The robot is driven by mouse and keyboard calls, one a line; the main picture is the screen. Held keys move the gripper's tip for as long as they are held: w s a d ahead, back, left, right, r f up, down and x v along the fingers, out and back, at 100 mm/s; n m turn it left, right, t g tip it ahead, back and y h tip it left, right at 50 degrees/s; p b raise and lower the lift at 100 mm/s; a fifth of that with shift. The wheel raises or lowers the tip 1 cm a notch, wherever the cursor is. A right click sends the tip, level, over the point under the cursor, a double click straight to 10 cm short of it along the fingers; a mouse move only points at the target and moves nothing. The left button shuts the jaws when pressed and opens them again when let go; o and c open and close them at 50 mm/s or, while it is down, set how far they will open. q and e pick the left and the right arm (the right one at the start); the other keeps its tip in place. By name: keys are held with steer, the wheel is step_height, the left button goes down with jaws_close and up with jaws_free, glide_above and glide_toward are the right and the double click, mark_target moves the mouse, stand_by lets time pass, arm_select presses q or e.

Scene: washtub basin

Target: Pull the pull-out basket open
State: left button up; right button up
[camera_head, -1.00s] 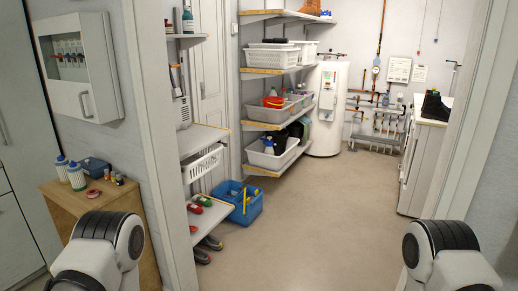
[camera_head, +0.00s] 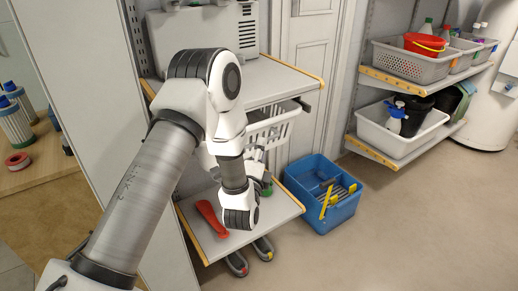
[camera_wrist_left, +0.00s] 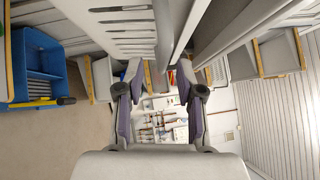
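The white pull-out basket (camera_head: 277,127) hangs under the grey shelf in the head view, its left part hidden behind my left arm. Its slotted white wall also shows at the top of the left wrist view (camera_wrist_left: 122,22). My left gripper (camera_head: 257,158) is close to the basket's front, partly hidden by its own wrist in the head view. In the left wrist view the left gripper (camera_wrist_left: 160,70) has its two purple-padded fingers apart, with the basket's edge just ahead. I cannot tell whether they touch it. My right gripper is in neither view.
A lower shelf (camera_head: 282,213) holds a red-handled item (camera_head: 211,217), with shoes on the floor beneath. A blue crate (camera_head: 325,215) stands on the floor to the right. The floor farther right is clear.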

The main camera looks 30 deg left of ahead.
arm_select(q)
steer(key=x, duration=0.3)
steer(key=shift+w+r, duration=0.1)
steer(key=shift+w, duration=0.15)
steer(key=shift+w+a+r, duration=0.1)
steer(key=shift+w, duration=0.15)
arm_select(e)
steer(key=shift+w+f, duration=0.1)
arm_select(q)
steer(key=c, duration=0.7)
jaws_close()
